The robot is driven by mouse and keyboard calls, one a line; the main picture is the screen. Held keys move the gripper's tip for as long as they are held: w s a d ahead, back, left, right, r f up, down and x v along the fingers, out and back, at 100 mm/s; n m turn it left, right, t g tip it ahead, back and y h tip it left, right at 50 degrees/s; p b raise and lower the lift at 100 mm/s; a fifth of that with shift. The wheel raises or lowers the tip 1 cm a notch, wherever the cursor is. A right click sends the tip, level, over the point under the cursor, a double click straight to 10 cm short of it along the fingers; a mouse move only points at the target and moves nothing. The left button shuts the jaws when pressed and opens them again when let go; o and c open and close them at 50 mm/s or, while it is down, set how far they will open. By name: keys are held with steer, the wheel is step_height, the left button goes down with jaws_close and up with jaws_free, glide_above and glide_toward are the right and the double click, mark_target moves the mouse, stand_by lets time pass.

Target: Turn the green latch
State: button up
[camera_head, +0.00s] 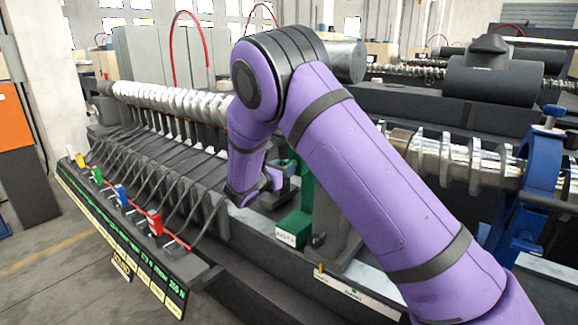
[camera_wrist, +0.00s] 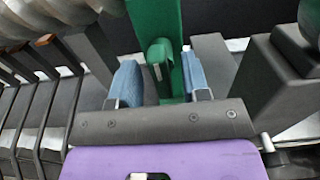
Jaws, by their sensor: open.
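The green latch (camera_wrist: 160,62) is a small rounded lever on a green upright post (camera_wrist: 153,18) in the wrist view. My gripper (camera_wrist: 160,78) is open, with one blue-padded finger on each side of the latch. Gaps show between the latch and both fingers, the left gap being narrow; I cannot tell how deep the fingers reach. In the head view my gripper (camera_head: 284,171) is beside the green post (camera_head: 306,187), which rises from a green block with a white label (camera_head: 286,238). The latch itself is hard to make out there.
A long grey machine bed with a silver screw (camera_head: 175,100) runs to the left. A panel with small colored blocks (camera_head: 125,225) lies along its front. A blue clamp (camera_head: 540,180) holds a second screw (camera_head: 455,160) at right. A dark block (camera_wrist: 275,80) stands right of my gripper.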

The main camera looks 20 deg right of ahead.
steer(key=shift+x, duration=1.45)
steer(key=c, duration=0.7)
